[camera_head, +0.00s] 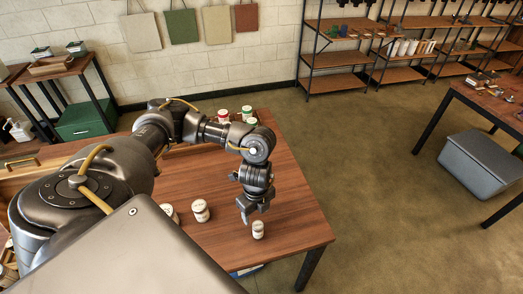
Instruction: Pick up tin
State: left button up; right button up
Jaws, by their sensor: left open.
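A small white tin (258,231) stands upright near the front right corner of the wooden table (290,205). My left gripper (249,215) points down just above and behind this tin in the picture. It is open with nothing between its fingers, and I cannot tell whether a finger touches the tin. A second white tin (201,212) stands to its left, and another (171,213) is partly hidden by my arm. Several cans with red or green tops, such as this one (223,116), stand at the table's far end. My right gripper is not in view.
The table's right side is clear. A grey lidded bin (480,165) stands under another table (475,98) on the right. Shelves (335,58) line the back wall. A green box (85,119) sits under a side table at left. Open floor lies between.

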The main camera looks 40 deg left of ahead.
aim_at(258, 225)
pick_arm(q)
jog(key=shift+s+f, duration=0.1)
jog(key=shift+f, duration=2.65)
jog(key=shift+w+d+f+p, duration=0.1)
jog(key=shift+f+p, duration=0.1)
jog(key=shift+f, duration=1.1)
jog(key=shift+w+f+p, duration=0.1)
jog(key=shift+f+p, duration=0.05)
jog(key=shift+f, duration=1.15)
jog(key=c, duration=1.1)
